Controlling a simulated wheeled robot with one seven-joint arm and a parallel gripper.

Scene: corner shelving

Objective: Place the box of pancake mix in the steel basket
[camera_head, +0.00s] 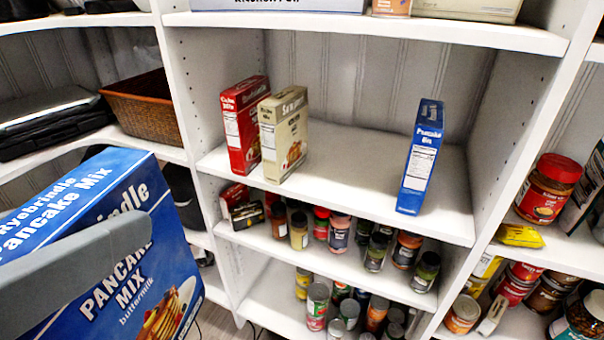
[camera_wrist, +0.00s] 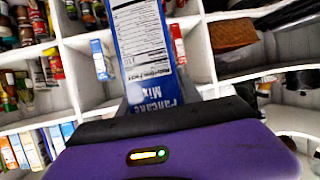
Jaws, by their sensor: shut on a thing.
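A large blue box of pancake mix (camera_head: 135,275) fills the lower left of the head view, close to the camera. It is tilted, with a pancake picture on its front. A grey finger of my gripper (camera_wrist: 160,98) lies across it in the head view. In the wrist view my gripper is shut on the box (camera_wrist: 145,45), whose nutrition label and upside-down name show. A second, smaller-looking blue pancake mix box (camera_head: 421,160) stands upright on the middle shelf. I cannot make out a steel basket in either view.
A red box (camera_head: 243,125) and a beige box (camera_head: 283,135) stand left on the middle shelf (camera_head: 350,180), with bare room right of them. A brown woven basket (camera_head: 143,108) sits on the left shelf beside black cases (camera_head: 45,120). Jars and cans crowd the lower shelves.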

